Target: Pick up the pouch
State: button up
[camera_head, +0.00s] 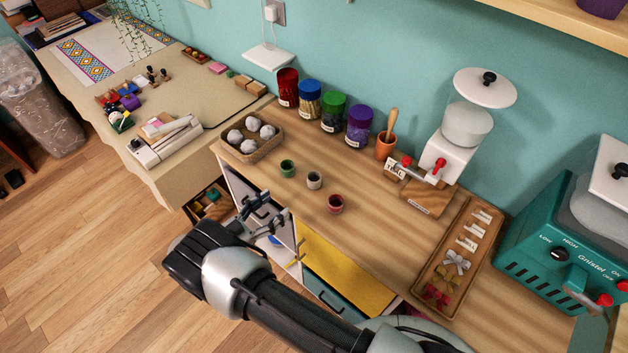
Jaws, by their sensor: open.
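I cannot clearly make out a pouch in the head view. A small purple item (130,102) and a dark green item (120,121) lie on the left desk and could be soft bags, but they are too small to tell. My gripper (275,208) is open, with nothing seen between its fingers. It is in front of the wooden counter (400,240), near its front edge and the drawers below. It is well apart from the items on the left desk.
The counter holds a basket of white balls (251,136), several lidded jars (333,111), three small cups (314,180), a dispenser (450,145) and a wooden tray (453,255). A teal machine (560,240) stands right. A white device (165,142) sits on the left desk. Floor (100,250) is clear.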

aim_at(309, 181)
jog(key=b+x, duration=0.1)
jog(key=x, duration=0.9)
jog(key=shift+w+d, duration=0.25)
jog(key=shift+w, duration=0.05)
jog(key=shift+s+d+b+x, duration=0.1)
jog(key=shift+b+x, duration=0.2)
jog(key=shift+x, duration=1)
jog(key=shift+s+d+b+x, duration=0.1)
jog(key=shift+b+x, duration=0.15)
jog(key=shift+x, duration=1.1)
jog(key=shift+c, duration=0.2)
jog(key=c, duration=0.8)
